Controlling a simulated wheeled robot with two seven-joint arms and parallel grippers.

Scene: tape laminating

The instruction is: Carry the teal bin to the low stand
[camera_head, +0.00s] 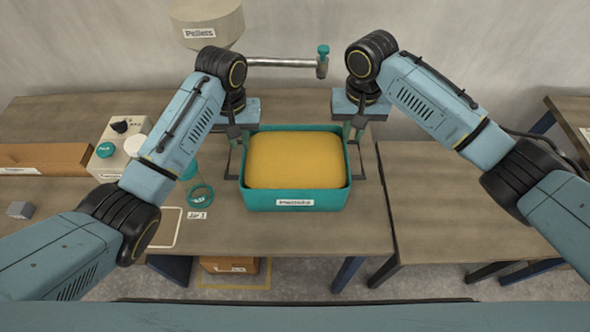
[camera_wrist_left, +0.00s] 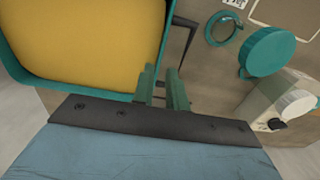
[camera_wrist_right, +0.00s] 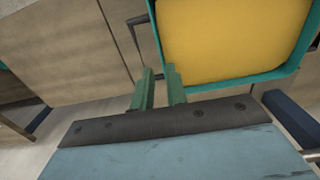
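The teal bin (camera_head: 262,201) sits upright on the wooden table, filled with a smooth yellow mass (camera_head: 296,160) and labelled on its front. It has a dark bracket handle on each side. My left gripper (camera_head: 239,135) is at the bin's left handle; its green fingers (camera_wrist_left: 163,88) stand apart, close beside the bin wall. My right gripper (camera_head: 353,132) is at the right handle (camera_wrist_right: 133,35), its fingers (camera_wrist_right: 159,88) also apart. The fingers partly hide the handles. A wooden surface (camera_head: 455,195) to the right may be the low stand; I cannot tell for sure.
A pellet hopper (camera_head: 207,22) and a horizontal pipe (camera_head: 280,62) are behind. The surface to the right is clear. Another table (camera_head: 568,112) stands far right.

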